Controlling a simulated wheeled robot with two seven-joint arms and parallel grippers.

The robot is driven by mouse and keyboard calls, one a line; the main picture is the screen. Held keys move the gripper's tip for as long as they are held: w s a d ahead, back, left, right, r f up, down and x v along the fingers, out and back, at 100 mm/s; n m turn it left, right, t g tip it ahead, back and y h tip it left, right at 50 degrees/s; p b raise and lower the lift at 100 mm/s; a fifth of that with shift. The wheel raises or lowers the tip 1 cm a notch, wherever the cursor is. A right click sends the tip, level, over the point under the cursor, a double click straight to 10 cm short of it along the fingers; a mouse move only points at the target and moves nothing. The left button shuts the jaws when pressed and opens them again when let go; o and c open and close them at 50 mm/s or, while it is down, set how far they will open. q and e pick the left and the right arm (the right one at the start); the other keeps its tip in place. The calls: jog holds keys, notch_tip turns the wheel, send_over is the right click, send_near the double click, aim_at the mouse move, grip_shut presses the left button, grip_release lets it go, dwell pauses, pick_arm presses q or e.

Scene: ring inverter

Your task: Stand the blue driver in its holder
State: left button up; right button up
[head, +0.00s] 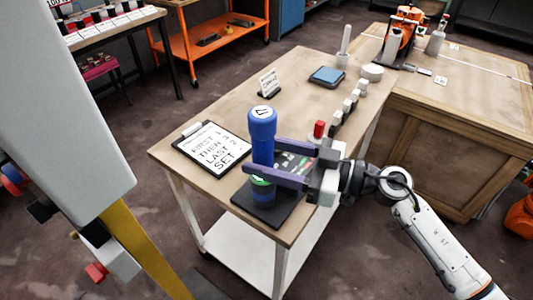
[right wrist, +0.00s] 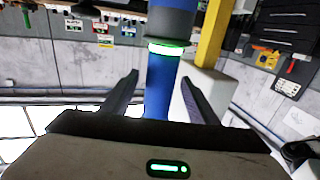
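The blue driver (head: 262,135), with a marked white disc on its top, stands upright near the front of the table. At its foot is a green-lit ring with a dark grey band and a wider blue base (head: 264,197) on a black plate (head: 290,205). I cannot tell whether that base is the holder. My right gripper (head: 262,156) reaches in from the right, one finger on each side of the driver. In the right wrist view the blue shaft (right wrist: 162,85) stands between the spread fingers, with a gap showing on the left. My left gripper is not in view.
A clipboard with written lines (head: 215,148) lies left of the driver. A wooden bench (head: 450,130) adjoins at the right.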

jog(key=shift+f, duration=0.25)
jog(key=b+v, duration=0.1)
jog(key=v, duration=0.8)
jog(key=w+d+r+m+t+h, duration=0.25)
jog(key=r+m+t, duration=0.2)
jog(key=t, duration=0.35)
jog(key=d+f+m+t+h, duration=0.3)
jog(key=d+f+m+h, duration=0.4)
jog(key=d+m+h, duration=0.5)
jog(key=s+d+f+n+g+h, duration=0.1)
jog(key=s+f+n+g+h, duration=0.15)
jog(key=s+f+g, duration=0.8)
jog(key=s+a+f+n+g, duration=0.25)
jog(key=s+f, duration=0.45)
jog(key=s, duration=0.7)
jog(key=w+a+f+t+y, duration=0.1)
jog(key=w+a+f+t, duration=0.1)
jog(key=f, duration=0.4)
jog(key=w+a+f+t+y, duration=0.1)
jog(key=w+a+f+t, duration=0.1)
jog(key=f, duration=0.4)
jog(key=shift+a+f+y, duration=0.25)
jog(key=shift+a+y, duration=0.15)
jog(key=shift+a, duration=0.2)
